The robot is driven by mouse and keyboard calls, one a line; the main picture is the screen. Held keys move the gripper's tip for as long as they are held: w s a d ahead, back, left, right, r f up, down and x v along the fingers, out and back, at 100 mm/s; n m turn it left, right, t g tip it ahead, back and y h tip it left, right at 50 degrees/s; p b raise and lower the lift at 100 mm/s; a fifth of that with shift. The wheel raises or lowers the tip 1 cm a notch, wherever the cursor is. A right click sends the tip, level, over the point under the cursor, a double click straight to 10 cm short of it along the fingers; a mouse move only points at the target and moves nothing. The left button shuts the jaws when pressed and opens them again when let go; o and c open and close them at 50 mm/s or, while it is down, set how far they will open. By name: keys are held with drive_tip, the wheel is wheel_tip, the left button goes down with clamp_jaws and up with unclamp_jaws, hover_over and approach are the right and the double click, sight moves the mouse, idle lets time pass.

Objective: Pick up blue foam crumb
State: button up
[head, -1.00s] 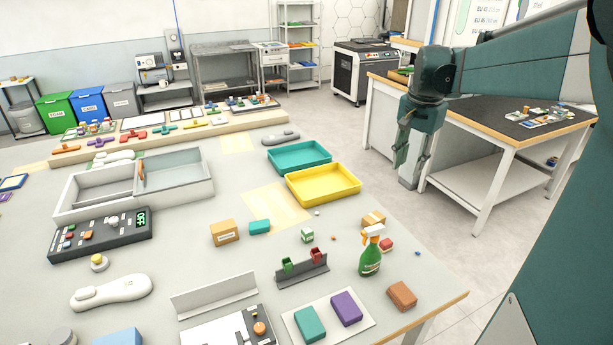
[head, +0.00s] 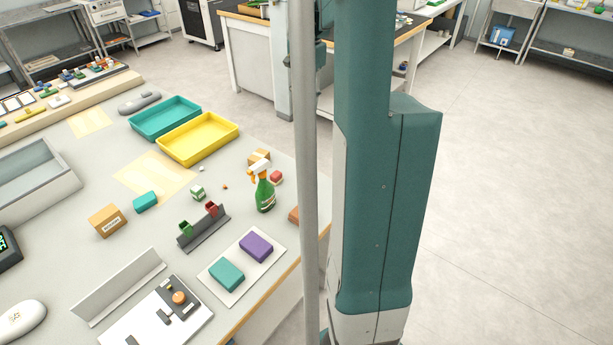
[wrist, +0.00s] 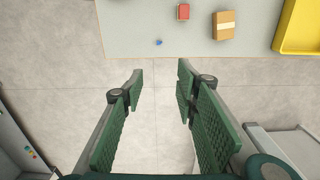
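The blue foam crumb (wrist: 158,42) is a tiny blue piece on the grey table (wrist: 130,25), close to the table edge, in the wrist view. I cannot find it in the head view, where my own body covers that part of the table. My gripper (wrist: 161,82) is open and empty, its green fingers wide apart. In the wrist view the fingers show over the floor, outside the table edge, with the crumb beyond the fingertips.
In the wrist view a red block (wrist: 183,12), a cardboard box (wrist: 224,24) and a yellow tray (wrist: 300,25) lie to the crumb's right. In the head view a green spray bottle (head: 264,194) stands near the table edge. The table around the crumb is clear.

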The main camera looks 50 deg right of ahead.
hover_over(307, 173)
wheel_tip(307, 173, down, 25)
drive_tip(key=shift+a+r, duration=0.1)
drive_tip(key=shift+a, duration=0.05)
drive_tip(key=shift+f, duration=1.25)
drive_tip(key=shift+f, duration=0.1)
drive_tip(key=shift+s+f+b, duration=0.1)
drive_tip(key=shift+f+b, duration=0.45)
drive_tip(key=shift+f, duration=1.95)
drive_tip(key=c, duration=0.7)
